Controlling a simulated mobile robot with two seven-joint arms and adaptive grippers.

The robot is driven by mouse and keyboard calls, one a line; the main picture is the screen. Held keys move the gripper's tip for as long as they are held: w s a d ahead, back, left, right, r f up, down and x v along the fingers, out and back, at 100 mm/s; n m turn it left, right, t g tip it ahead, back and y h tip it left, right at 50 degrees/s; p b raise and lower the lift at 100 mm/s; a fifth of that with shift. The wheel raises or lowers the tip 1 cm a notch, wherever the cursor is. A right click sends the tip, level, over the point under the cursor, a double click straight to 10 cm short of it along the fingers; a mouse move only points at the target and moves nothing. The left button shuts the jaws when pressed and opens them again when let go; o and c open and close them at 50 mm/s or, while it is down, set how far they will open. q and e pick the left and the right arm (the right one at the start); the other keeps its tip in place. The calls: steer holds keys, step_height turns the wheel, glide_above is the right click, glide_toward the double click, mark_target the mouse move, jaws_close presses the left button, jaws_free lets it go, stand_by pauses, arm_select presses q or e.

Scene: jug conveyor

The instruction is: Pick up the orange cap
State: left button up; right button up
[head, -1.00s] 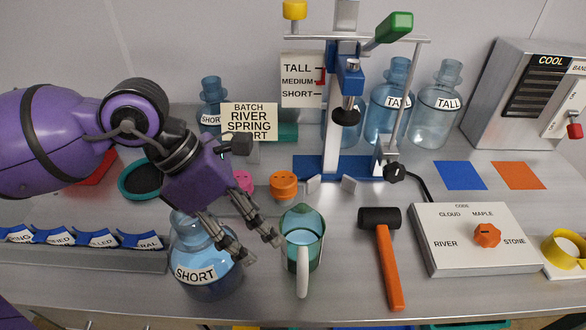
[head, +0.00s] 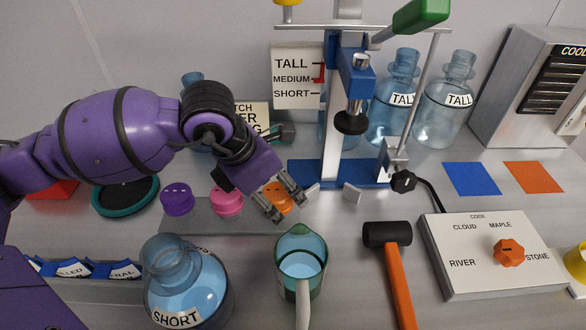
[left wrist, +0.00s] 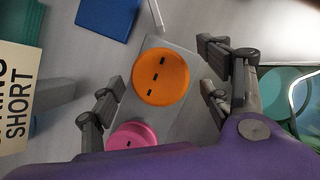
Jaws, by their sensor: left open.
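The orange cap (head: 277,197) sits at the right end of a grey strip, partly hidden by my left gripper (head: 285,206) in the head view. In the left wrist view the orange cap (left wrist: 161,77) is a round disc with dark slots, lying between the two spread fingers of my left gripper (left wrist: 160,92). The gripper is open and empty, above the cap. A pink cap (head: 227,201) sits next to it, and it also shows near one finger in the left wrist view (left wrist: 137,136). My right gripper is not in view.
A purple cap (head: 177,199) is farther left on the strip (head: 200,222). A teal pitcher (head: 302,262) and a SHORT jug (head: 185,285) stand in front. The blue press (head: 335,172) stands just behind. A mallet (head: 396,270) lies to the right.

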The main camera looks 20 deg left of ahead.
arm_select(q)
steer(key=shift+w+d+f, duration=0.1)
steer(key=shift+d+f, duration=0.05)
steer(key=shift+f, duration=0.45)
steer(key=c, duration=0.8)
steer(key=shift+c, duration=0.2)
steer(key=shift+r, duration=0.15)
